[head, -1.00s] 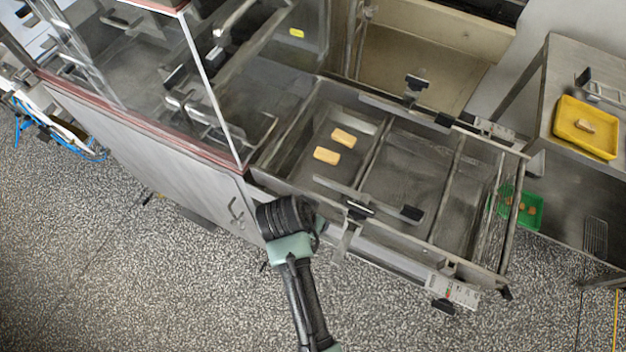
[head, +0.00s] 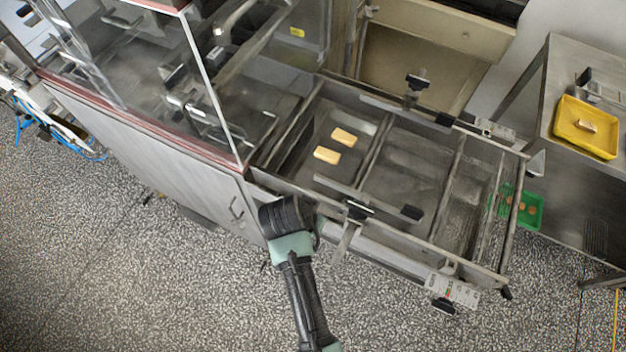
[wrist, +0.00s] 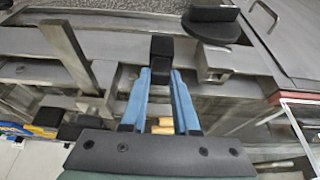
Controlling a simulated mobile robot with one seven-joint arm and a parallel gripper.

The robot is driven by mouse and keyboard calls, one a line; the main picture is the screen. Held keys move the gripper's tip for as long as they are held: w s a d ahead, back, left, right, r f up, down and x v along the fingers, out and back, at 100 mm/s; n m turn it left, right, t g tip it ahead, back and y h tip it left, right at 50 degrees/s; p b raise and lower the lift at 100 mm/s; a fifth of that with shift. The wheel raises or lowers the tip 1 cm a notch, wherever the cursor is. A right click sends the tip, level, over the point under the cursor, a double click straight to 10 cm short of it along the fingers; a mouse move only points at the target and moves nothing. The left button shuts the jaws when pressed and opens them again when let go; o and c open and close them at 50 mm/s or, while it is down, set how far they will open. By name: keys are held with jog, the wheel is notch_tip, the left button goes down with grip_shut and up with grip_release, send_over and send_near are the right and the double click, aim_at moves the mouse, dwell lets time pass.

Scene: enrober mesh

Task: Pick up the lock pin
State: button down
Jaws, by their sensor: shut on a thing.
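In the wrist view, the two blue fingers of my gripper (wrist: 161,76) are closed in on a small black block. I take this block to be the head of the lock pin (wrist: 161,47); it sits between the fingertips. The rest of the pin is hidden, and I cannot tell whether it is still seated in the frame. In the head view, my dark wrist covers the gripper and the pin, at the near side rail of the open conveyor frame (head: 380,262).
Two tan bars (head: 343,137) lie inside the frame at its left part. A glass-sided machine housing (head: 215,80) adjoins on the left. A yellow tray (head: 568,142) stands on a steel table at right, with a green tray (head: 533,212) lower down. Black clamp knobs (head: 411,213) line the rails.

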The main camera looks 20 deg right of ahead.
notch_tip(320, 180, up, 16)
jog(key=p, duration=0.4)
jog(key=shift+f, duration=0.2)
dwell(1.0)
